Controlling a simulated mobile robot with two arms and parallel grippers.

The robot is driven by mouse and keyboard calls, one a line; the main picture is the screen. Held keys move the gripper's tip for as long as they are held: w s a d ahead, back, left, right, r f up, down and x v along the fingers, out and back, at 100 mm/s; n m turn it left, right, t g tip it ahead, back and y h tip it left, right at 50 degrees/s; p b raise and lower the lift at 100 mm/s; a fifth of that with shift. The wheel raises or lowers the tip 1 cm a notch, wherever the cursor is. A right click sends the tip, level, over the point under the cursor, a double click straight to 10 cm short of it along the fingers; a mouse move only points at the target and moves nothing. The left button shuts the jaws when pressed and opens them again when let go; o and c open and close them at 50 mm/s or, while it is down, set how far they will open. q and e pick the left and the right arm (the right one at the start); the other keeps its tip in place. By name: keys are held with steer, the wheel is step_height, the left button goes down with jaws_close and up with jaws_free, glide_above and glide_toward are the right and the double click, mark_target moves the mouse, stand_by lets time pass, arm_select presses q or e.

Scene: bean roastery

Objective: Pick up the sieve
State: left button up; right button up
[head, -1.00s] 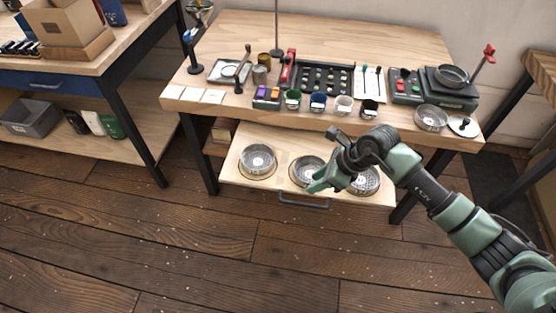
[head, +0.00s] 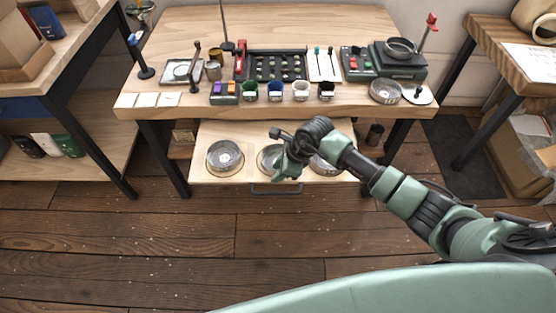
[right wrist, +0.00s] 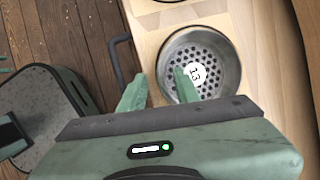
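Three round metal sieves with perforated bottoms sit in the pulled-out wooden drawer (head: 230,133): a left sieve (head: 225,156), a middle sieve (head: 267,157) and a right sieve (head: 322,166). My right gripper (head: 284,172) is at the middle sieve and partly hides it; my arm covers part of the right one. In the right wrist view, my right gripper (right wrist: 160,90) is open, its fingers apart with nothing between them. One finger is over a sieve (right wrist: 218,52) marked 13, the other outside its rim. Contact cannot be told.
The drawer handle (head: 276,189) faces the open floor. Above the drawer, the worktable (head: 190,106) holds several cups, a black tray (head: 277,66), a scale (head: 402,62) and a metal pan (head: 386,91). Another bench (head: 85,100) stands at left, a side table (head: 505,75) at right.

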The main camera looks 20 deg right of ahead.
jaws_close()
steer(key=shift+r, duration=0.15)
